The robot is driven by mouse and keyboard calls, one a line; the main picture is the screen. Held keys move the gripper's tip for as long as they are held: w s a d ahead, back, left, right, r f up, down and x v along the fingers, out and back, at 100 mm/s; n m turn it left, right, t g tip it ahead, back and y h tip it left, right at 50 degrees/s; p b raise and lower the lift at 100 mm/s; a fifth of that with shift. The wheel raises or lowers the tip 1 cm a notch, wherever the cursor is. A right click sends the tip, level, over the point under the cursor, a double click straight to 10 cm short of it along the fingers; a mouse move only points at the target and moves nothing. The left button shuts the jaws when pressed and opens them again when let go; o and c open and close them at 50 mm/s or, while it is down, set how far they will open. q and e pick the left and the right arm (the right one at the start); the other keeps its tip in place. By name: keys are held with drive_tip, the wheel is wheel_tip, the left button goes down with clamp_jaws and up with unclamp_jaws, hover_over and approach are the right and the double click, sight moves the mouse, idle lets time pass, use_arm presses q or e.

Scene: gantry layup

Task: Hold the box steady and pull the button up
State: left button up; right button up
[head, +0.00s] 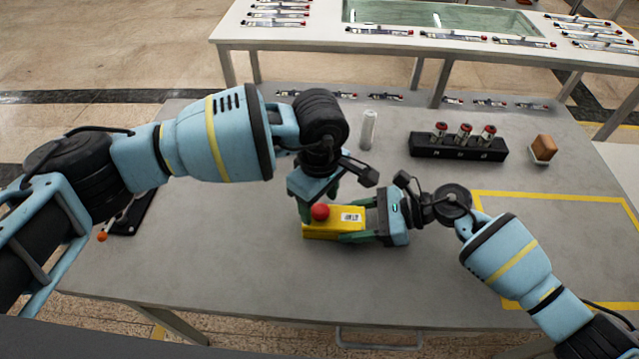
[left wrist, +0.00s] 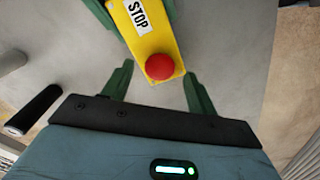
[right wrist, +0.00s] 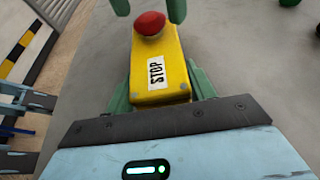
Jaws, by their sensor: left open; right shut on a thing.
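The yellow box (head: 338,231) lies on the grey table with a white STOP label and a red button (head: 320,212) at its left end. The box also shows in the left wrist view (left wrist: 150,35) and the right wrist view (right wrist: 157,67). My right gripper (head: 358,220) is shut on the box, with green fingers along its two long sides. My left gripper (head: 318,203) is open above the button end; in the left wrist view its fingers stand apart on either side of the red button (left wrist: 160,67). I cannot tell whether they touch it.
A white cylinder (head: 368,130) stands behind the grippers. A black rack (head: 457,148) with red-topped cylinders and a brown block (head: 543,148) stand at the back right. A yellow taped rectangle (head: 560,197) marks the right side. The table front is clear.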

use_arm(q)
drive_tip(key=shift+f, duration=0.8)
drive_tip(key=c, duration=1)
drive_tip(key=shift+r, duration=0.25)
drive_tip(key=o, duration=1)
drive_tip(key=shift+o, duration=0.2)
